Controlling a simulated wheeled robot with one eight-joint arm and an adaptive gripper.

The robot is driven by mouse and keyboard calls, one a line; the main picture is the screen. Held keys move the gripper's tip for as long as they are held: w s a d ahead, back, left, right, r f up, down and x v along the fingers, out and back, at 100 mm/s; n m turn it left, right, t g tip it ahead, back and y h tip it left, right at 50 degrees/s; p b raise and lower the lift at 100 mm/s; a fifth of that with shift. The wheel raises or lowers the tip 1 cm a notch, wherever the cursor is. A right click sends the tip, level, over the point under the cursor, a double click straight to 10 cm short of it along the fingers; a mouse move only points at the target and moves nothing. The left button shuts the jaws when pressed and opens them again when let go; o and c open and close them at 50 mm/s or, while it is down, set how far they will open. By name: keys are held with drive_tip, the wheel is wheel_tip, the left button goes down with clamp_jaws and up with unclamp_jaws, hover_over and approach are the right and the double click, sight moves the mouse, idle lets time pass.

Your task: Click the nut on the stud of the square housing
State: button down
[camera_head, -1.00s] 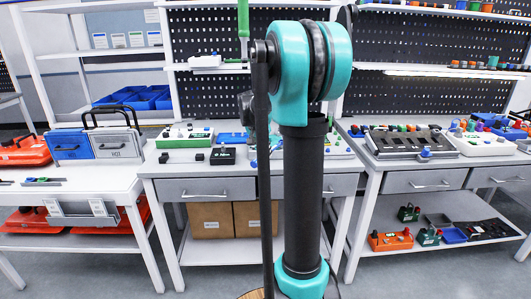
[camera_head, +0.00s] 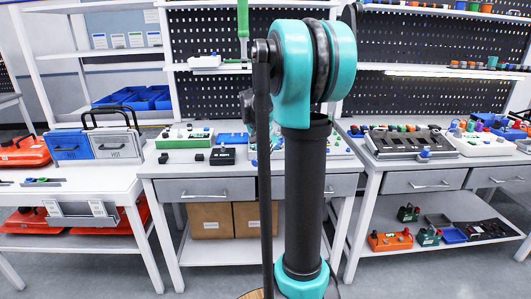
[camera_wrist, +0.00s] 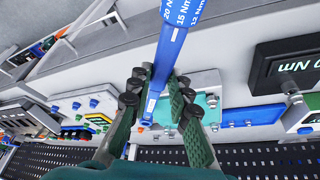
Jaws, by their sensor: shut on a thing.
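In the wrist view my gripper (camera_wrist: 158,88) is shut on a blue torque wrench (camera_wrist: 170,48) with white Nm markings along its shaft. The wrench runs from the top edge down between the two green-padded fingers. Its lower end is partly hidden by the fingers. A pale plate (camera_wrist: 204,82) with a teal block (camera_wrist: 207,101) lies behind the right finger. A blue plate (camera_wrist: 255,115) with several bolts is beside it. I cannot tell which part is the square housing, and I cannot make out the nut on its stud.
A black box (camera_wrist: 285,65) marked Nm stands at the right of the wrist view, on the middle bench (camera_head: 165,172) in the head view. A green-and-white unit (camera_head: 184,138) is behind it. Pegboards rise at the back. A right bench holds a grey fixture (camera_head: 405,142).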

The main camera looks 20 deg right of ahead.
drive_tip(key=shift+r, duration=2.05)
drive_tip(key=shift+s, duration=0.1)
